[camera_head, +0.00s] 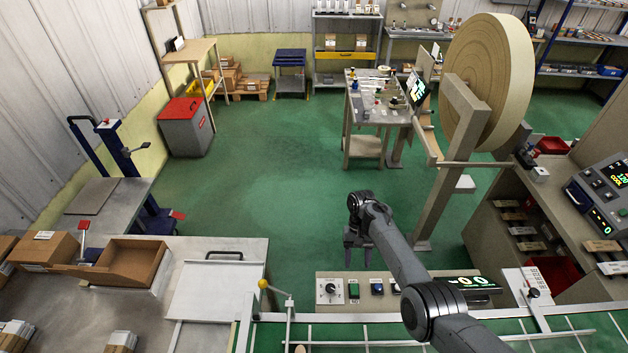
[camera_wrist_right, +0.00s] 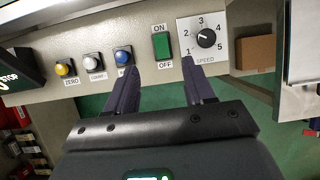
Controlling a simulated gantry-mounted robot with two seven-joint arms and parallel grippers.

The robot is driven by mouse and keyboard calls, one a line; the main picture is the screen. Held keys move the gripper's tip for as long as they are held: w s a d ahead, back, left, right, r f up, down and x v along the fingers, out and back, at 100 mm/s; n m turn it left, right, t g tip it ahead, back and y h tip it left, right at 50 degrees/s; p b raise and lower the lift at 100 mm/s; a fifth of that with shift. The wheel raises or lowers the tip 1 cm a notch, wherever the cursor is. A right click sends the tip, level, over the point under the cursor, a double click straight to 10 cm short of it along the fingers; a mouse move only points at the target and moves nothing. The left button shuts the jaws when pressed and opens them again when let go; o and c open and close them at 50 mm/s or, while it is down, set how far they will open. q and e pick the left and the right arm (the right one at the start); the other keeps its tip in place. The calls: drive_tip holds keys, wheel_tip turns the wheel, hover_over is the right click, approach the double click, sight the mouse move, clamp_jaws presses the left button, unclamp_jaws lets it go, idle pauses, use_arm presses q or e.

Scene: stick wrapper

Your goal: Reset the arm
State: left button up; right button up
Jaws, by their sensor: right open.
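My right arm (camera_head: 400,260) comes in from the lower right in the head view and reaches over the control panel. Its gripper (camera_head: 357,262) points down, open and empty, above the panel's back edge. In the right wrist view, the two dark fingers of the right gripper (camera_wrist_right: 160,75) stand apart with nothing between them. They appear in front of the control panel (camera_wrist_right: 90,88), near the green ON/OFF switch (camera_wrist_right: 162,46). I cannot tell whether the fingertips touch it. My left arm and gripper are not in view.
The panel has a speed knob (camera_wrist_right: 206,38) and a blue button (camera_wrist_right: 123,57). A yellow-knobbed lever (camera_head: 264,284) stands left of the arm. A large roll (camera_head: 490,80) on a post is behind it. An open cardboard box (camera_head: 125,262) sits left.

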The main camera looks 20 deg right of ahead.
drive_tip(key=s+n+t+h+p, duration=0.3)
drive_tip(key=s+t+h+p, duration=0.1)
drive_tip(key=s, duration=0.7)
drive_tip(key=s+a+r+n+t+y+p, duration=0.1)
drive_tip(key=s+a+r+n+t+p, duration=0.1)
drive_tip(key=s+a+r, duration=0.4)
drive_tip(key=s+a+r+n+t+y+p, duration=0.1)
drive_tip(key=s+a+r+n+p, duration=0.1)
drive_tip(key=s+a+r, duration=0.4)
drive_tip(key=s+r, duration=0.4)
drive_tip(key=s, duration=0.1)
drive_tip(key=shift+a+t, duration=0.2)
drive_tip(key=shift+t, duration=0.2)
drive_tip(key=shift+f, duration=0.1)
